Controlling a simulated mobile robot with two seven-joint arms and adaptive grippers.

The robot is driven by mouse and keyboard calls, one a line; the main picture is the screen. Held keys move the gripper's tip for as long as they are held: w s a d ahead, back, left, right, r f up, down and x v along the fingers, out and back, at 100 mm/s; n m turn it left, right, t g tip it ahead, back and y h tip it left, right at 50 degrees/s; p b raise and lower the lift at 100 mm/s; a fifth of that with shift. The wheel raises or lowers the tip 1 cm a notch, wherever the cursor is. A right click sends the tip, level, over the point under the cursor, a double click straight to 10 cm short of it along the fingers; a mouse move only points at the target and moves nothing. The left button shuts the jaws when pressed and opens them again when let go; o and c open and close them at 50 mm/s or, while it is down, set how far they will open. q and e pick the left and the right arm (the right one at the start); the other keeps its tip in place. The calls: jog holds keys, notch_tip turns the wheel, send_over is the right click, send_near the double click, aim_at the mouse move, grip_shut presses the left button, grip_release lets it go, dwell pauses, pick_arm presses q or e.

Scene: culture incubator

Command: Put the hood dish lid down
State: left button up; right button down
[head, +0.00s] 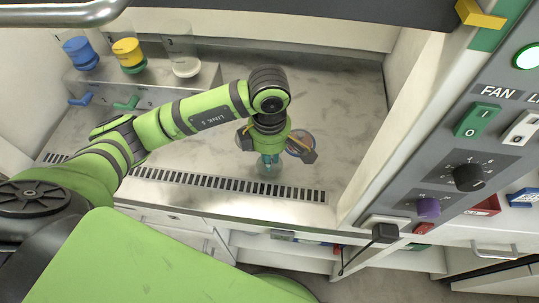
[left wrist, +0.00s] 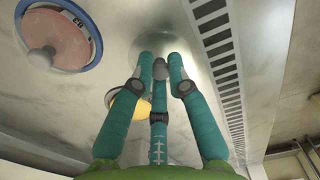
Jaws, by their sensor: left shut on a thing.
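My left gripper (head: 268,163) is over the metal floor of the hood, near the front vent. Its teal fingers are shut on the small grey knob of a clear lid; the fingertips meet around it in the left wrist view (left wrist: 160,70). The see-through hood dish lid (left wrist: 178,38) shows faintly beyond the fingertips. I cannot tell whether it touches the floor. My right gripper is out of view.
A slotted vent (head: 235,187) runs along the hood's front edge. A control panel (head: 465,150) borders the right. A yellow object (left wrist: 122,104) is partly hidden behind the fingers.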

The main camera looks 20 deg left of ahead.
pick_arm(q)
jog(key=shift+f, duration=0.25)
jog(key=shift+f, duration=0.2)
jog(key=o, duration=0.7)
jog(key=shift+o, duration=0.2)
notch_tip(320, 180, up, 12)
jog(key=b, duration=0.1)
jog(key=shift+r, duration=0.25)
